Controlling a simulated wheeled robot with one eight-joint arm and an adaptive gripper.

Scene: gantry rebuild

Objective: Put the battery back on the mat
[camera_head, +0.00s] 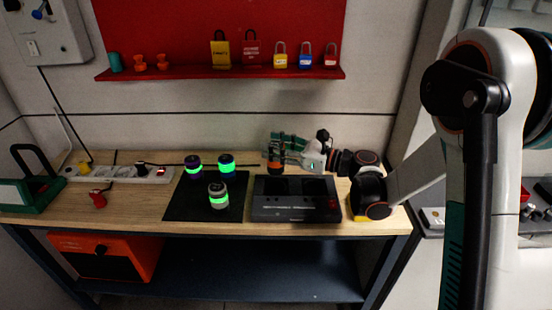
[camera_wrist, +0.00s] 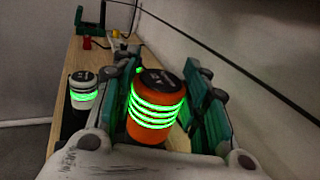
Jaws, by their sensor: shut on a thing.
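My gripper (camera_head: 287,145) is shut on an orange battery with a black cap (camera_wrist: 155,108). Its glowing green rings show between my teal fingers in the wrist view. In the head view the held battery (camera_head: 274,158) is upright behind the left part of the dark charger box (camera_head: 297,212), apart from the mat. The black mat (camera_head: 188,208) lies left of the charger. Three batteries stand upright on it: a dark one (camera_head: 193,170) at back left, another dark one (camera_head: 226,166) at back right, and a pale one (camera_head: 218,199) in front.
A white power strip (camera_head: 120,173) runs along the back left of the wooden bench (camera_head: 140,210). A small red object (camera_head: 97,199) and a green case (camera_head: 30,192) are at the left. A red shelf (camera_head: 220,74) with padlocks hangs above. The mat's left and front areas are bare.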

